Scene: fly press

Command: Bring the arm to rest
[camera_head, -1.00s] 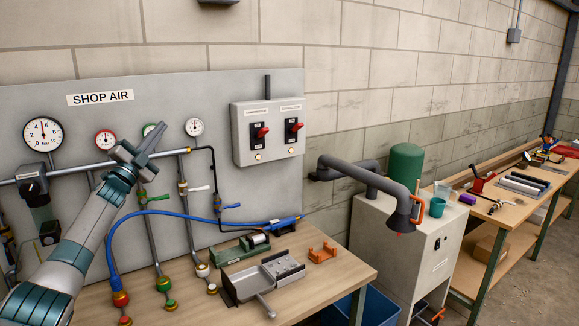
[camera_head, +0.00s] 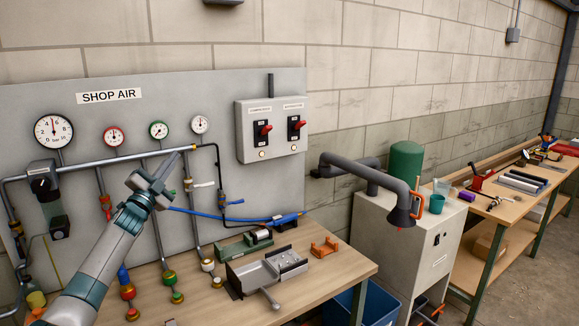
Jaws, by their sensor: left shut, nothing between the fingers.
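My left arm comes in from the lower left. Its gripper (camera_head: 167,168) is shut and empty, held in the air in front of the grey SHOP AIR panel (camera_head: 255,90). My right gripper is not in view.
A wooden bench (camera_head: 340,270) below holds a grey metal vise (camera_head: 265,274), a green tool (camera_head: 245,244) and an orange bracket (camera_head: 324,248). A blue hose (camera_head: 230,216) runs behind my gripper. A switch box (camera_head: 271,130) hangs right. A grey extraction arm (camera_head: 365,172) stands farther right.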

